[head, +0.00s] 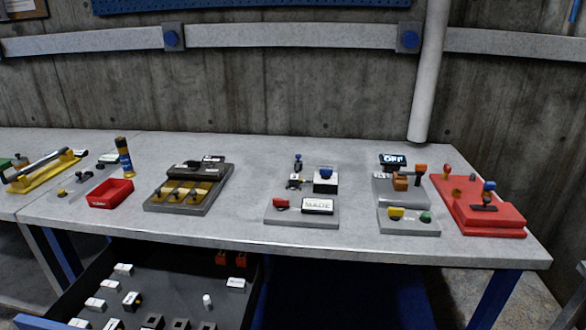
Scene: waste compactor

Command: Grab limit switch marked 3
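I cannot pick out a limit switch marked 3 for certain, as the small markings are not readable. An open dark drawer (185,262) under the table holds several small parts. Small white blocks (95,304) stand in a row at its left side. A dark part with a white top (131,301) is beside them. A small white cylinder (207,301) and a white-labelled part (236,284) are farther right, and two orange-red parts (221,258) are at the back. Neither of my grippers is in view.
A pipe (428,80) stands behind.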

